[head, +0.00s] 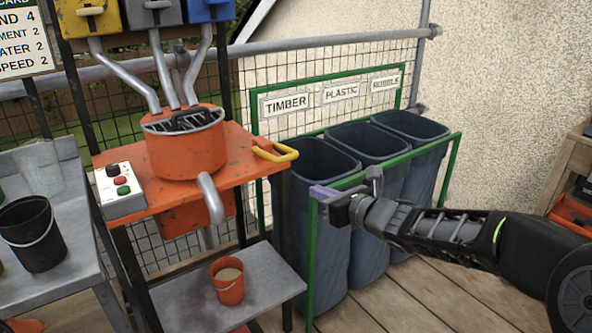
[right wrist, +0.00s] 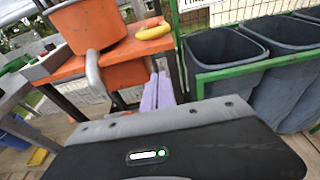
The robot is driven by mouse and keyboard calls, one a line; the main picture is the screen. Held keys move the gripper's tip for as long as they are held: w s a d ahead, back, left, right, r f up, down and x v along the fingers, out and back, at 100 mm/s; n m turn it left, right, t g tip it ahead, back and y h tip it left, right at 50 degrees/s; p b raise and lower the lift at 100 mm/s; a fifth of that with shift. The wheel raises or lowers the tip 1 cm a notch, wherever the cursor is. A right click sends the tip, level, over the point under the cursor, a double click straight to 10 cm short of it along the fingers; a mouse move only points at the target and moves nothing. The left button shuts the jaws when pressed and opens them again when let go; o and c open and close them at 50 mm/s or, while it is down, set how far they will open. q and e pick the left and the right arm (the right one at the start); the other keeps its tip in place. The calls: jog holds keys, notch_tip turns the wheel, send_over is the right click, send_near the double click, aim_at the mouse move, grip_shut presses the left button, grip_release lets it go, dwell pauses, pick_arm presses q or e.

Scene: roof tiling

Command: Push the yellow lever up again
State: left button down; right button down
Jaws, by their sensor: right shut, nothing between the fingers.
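The yellow lever (head: 275,152) is a looped handle at the right edge of the orange mixer table (head: 240,145). It sticks out roughly level to the right. It also shows in the right wrist view (right wrist: 153,32), above my fingers. My right gripper (head: 318,194) is shut and empty, its purple fingertips pointing left, below and to the right of the lever in the head view. The purple fingers also show in the right wrist view (right wrist: 158,92), apart from the lever. My left gripper is not in view.
An orange mixing drum (head: 186,150) with a grey spout stands on the table, beside a button box (head: 121,190). A small orange bucket (head: 228,283) stands on the shelf below. Grey bins (head: 318,230) in a green frame (head: 312,265) stand close behind my right gripper.

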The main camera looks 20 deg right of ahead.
jog(key=w+a+r+p, duration=0.1)
jog(key=w+a, duration=0.1)
jog(key=w, duration=0.7)
jog(key=shift+w+a+r, duration=0.25)
jog(key=shift+a+r, duration=0.05)
jog(key=shift+a, duration=0.05)
